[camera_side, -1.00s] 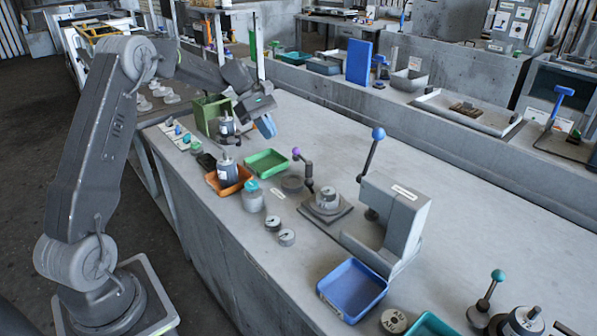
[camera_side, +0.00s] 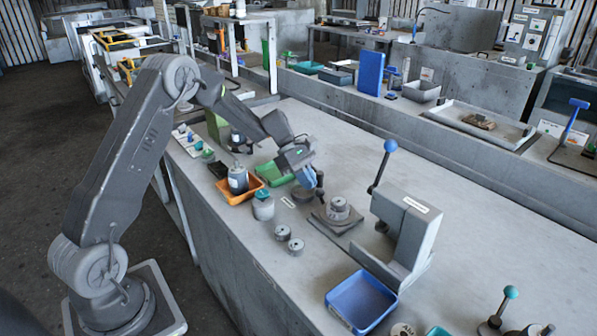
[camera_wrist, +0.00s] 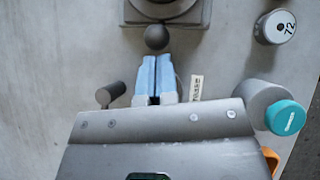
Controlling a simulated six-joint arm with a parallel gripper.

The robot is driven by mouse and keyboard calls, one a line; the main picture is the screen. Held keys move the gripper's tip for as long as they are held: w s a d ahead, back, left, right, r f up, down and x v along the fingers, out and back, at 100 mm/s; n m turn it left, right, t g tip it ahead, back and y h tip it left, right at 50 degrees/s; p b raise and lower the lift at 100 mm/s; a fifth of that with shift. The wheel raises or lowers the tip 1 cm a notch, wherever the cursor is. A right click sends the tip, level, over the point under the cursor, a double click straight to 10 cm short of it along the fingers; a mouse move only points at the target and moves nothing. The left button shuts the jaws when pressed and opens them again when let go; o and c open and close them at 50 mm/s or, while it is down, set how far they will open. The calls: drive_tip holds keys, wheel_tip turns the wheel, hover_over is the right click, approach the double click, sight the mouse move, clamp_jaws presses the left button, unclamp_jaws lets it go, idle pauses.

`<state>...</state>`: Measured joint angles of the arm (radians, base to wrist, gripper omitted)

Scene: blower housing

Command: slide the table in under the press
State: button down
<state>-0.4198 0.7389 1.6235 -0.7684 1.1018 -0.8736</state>
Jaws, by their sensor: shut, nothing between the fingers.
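The sliding table is a dark square plate (camera_side: 332,227) carrying a round grey part (camera_side: 338,208). It sits out to the left of the grey press (camera_side: 412,235), whose lever ends in a blue ball. The plate's near edge (camera_wrist: 202,17) shows at the top of the wrist view, with a dark ball (camera_wrist: 156,37) in front of it. My gripper (camera_side: 320,191) is low beside the table's left side. In the wrist view its blue fingers (camera_wrist: 156,62) are together and empty, tips close to the dark ball; contact cannot be told.
A dark upright cylinder (camera_wrist: 112,95) is close to the fingers. A teal-lidded jar (camera_side: 263,208), grey weights (camera_side: 296,246), an orange tray (camera_side: 240,198) and a green tray (camera_side: 270,176) stand nearby. A blue tray (camera_side: 360,302) lies before the press.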

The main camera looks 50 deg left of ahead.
sight(347, 221)
drive_tip(key=shift+w+d, duration=0.1)
drive_tip(key=shift+d, duration=0.15)
drive_tip(key=d, duration=1.4)
drive_tip(key=shift+f, duration=0.1)
